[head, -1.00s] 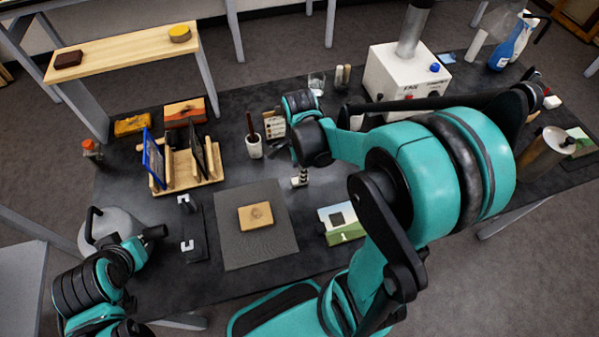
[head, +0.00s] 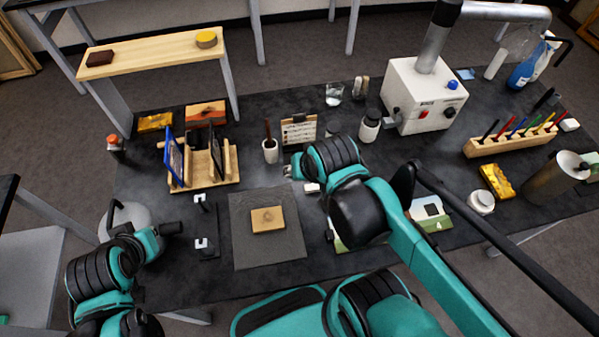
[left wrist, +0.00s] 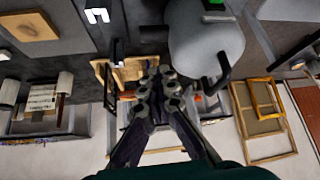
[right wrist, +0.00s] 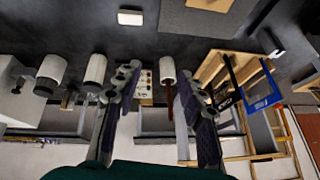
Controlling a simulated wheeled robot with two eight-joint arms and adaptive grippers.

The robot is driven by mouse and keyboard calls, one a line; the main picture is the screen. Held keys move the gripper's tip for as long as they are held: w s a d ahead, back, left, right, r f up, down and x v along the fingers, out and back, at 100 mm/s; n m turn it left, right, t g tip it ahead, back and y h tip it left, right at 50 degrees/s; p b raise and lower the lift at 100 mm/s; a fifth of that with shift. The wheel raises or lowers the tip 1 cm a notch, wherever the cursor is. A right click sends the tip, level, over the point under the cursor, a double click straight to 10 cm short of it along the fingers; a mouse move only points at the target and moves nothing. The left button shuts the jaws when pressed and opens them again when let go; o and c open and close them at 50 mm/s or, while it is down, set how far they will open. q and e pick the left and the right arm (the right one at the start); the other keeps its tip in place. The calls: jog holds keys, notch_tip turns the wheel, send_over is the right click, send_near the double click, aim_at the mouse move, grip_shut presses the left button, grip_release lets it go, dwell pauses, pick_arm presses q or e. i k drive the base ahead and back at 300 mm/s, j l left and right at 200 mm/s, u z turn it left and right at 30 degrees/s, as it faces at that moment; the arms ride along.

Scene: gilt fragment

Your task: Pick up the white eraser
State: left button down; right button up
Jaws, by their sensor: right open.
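A small white block, apparently the white eraser (head: 312,188), lies on the dark table just right of the grey mat, partly beside my right arm. It also shows in the right wrist view (right wrist: 130,17), near the top edge, beyond the fingertips and apart from them. My right gripper (right wrist: 157,78) is open with nothing between its fingers. In the head view the right gripper (head: 289,171) is partly hidden by its own wrist, close to the block's upper left. My left gripper (left wrist: 158,76) is shut and empty, by the grey kettle-like vessel (left wrist: 205,40).
The grey mat (head: 245,250) bears a wooden tile (head: 268,219). A wooden rack (head: 222,184), a white cup (head: 270,151) with a brown handle and a small card (head: 299,130) stand behind. A white machine (head: 425,95) stands at the back right.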

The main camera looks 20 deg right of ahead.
aim_at(312, 188)
jog(key=k+z, duration=0.1)
jog(key=z, duration=0.85)
jog(key=i+l+u, duration=0.25)
jog(key=l+u, duration=0.25)
jog(key=l, duration=0.15)
